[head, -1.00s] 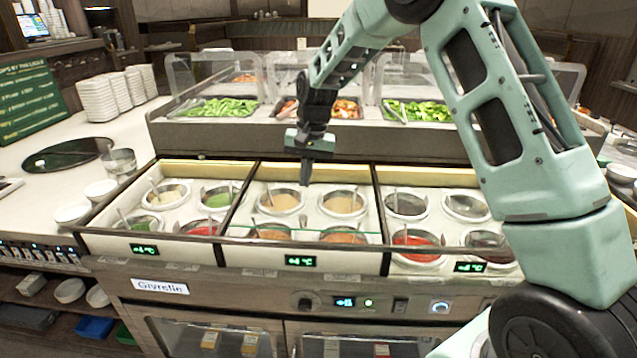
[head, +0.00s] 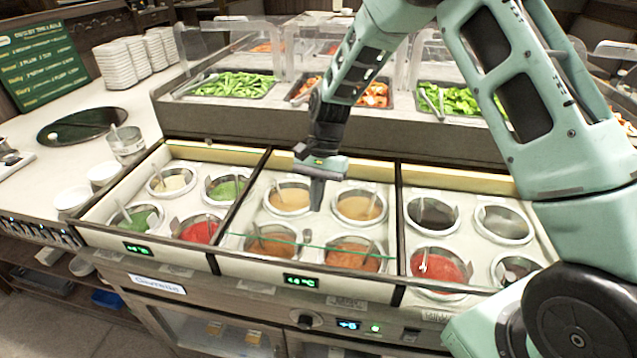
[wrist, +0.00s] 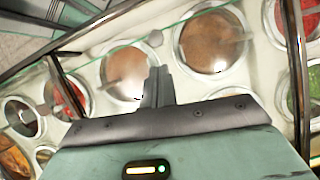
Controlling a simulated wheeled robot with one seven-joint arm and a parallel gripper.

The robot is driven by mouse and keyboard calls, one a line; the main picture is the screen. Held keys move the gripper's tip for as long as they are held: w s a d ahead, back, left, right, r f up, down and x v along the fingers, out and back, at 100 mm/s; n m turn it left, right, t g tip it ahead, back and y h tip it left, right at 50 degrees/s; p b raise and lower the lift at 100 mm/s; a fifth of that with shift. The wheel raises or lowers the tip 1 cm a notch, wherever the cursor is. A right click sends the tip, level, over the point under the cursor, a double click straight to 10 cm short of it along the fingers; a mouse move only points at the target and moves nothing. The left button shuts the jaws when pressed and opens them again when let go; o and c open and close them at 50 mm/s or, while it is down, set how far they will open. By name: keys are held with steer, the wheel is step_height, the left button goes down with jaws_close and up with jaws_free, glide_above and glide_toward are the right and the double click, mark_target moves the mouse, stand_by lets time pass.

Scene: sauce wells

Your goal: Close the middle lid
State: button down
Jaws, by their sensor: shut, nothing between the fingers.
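The middle sauce well section (head: 322,225) holds several round wells of tan and orange-brown sauce with spoons. A clear lid shows over this section mainly as a thin green glass edge (head: 300,243) across its front half. The rest of the pane is hard to see, and I cannot tell its exact tilt. My gripper (head: 317,208) is shut and empty, pointing down over the middle section between the two rear wells. In the wrist view my gripper (wrist: 157,88) shows in front of the round wells. I cannot tell whether it touches the glass.
The left section (head: 128,215) and right section (head: 405,275) flank the middle one, with dark dividers between. Behind stands a raised salad bar with clear guards (head: 205,45). Stacked white dishes (head: 120,65) and a glass (head: 127,143) are on the left counter.

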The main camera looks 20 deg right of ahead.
mark_target(308, 237)
steer(key=shift+p+x, duration=0.4)
steer(key=shift+x, duration=2.05)
steer(key=shift+s+a, duration=0.5)
steer(key=shift+s, duration=0.25)
steer(key=shift+s+a, duration=0.5)
steer(key=shift+s, duration=0.2)
steer(key=shift+s+a, duration=0.5)
steer(key=shift+s, duration=0.25)
steer(key=b+v, duration=0.2)
steer(key=v, duration=1.6)
steer(key=s+a+r+n+t+h, duration=0.1)
steer(key=s+a+n, duration=0.3)
steer(key=s, duration=0.2)
steer(key=s+a+r+n, duration=0.1)
steer(key=s+a+n, duration=0.25)
steer(key=s, duration=0.25)
steer(key=s+f+n+t+h, duration=0.1)
steer(key=s+n+t, duration=0.1)
steer(key=s+n, duration=0.7)
steer(key=shift+s+a+t+h, duration=0.3)
steer(key=shift+s+a, duration=0.05)
steer(key=shift+s, duration=3.2)
